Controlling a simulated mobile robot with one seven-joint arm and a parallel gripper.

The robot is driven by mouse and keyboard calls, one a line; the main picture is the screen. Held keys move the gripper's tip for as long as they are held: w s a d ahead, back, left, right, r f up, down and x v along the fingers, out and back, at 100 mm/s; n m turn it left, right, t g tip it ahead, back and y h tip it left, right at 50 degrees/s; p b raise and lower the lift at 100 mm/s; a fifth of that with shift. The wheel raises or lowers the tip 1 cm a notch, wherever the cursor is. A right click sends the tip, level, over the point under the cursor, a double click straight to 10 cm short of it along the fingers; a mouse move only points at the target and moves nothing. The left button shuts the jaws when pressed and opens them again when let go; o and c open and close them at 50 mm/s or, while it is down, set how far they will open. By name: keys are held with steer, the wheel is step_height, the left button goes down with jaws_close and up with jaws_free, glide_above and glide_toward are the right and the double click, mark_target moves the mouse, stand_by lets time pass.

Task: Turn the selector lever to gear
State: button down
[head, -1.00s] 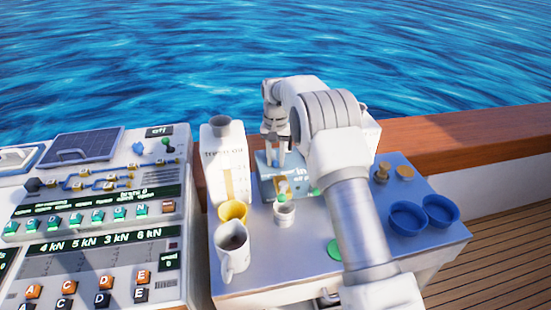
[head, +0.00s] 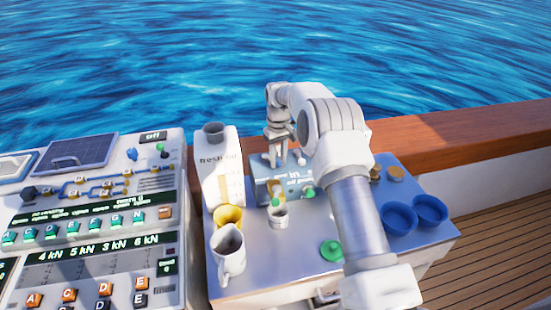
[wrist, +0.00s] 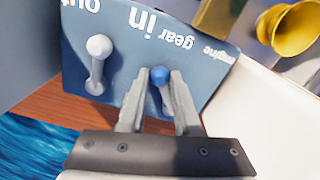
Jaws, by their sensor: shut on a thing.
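The selector lever with a blue knob (wrist: 160,76) stands on a blue-grey box (wrist: 205,75) in the wrist view. Its knob is close to the printed word "gear", with "engine" farther right. My gripper (wrist: 156,78) is shut on this lever, one finger on each side just below the knob. A second lever with a white knob (wrist: 98,46) stands apart to the left, near the words "in" and "out". In the head view, my gripper (head: 277,158) is down at the box (head: 268,182), and the blue knob cannot be made out there.
A white oil container (head: 215,175), a yellow funnel (head: 229,217) and a grey-white jug (head: 229,250) stand left of the box. A small pale cup (head: 278,216) is in front. Two blue bowls (head: 398,218) sit right of my arm. A control console (head: 90,220) is at the left.

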steer(key=shift+w+d+n, duration=0.2)
steer(key=shift+w+n, duration=0.1)
steer(key=shift+n, duration=0.5)
steer(key=c, duration=0.6)
jaws_free()
steer(key=shift+r, duration=0.1)
step_height(320, 180, up, 17)
steer(key=p, duration=0.2)
steer(key=shift+r, duration=0.15)
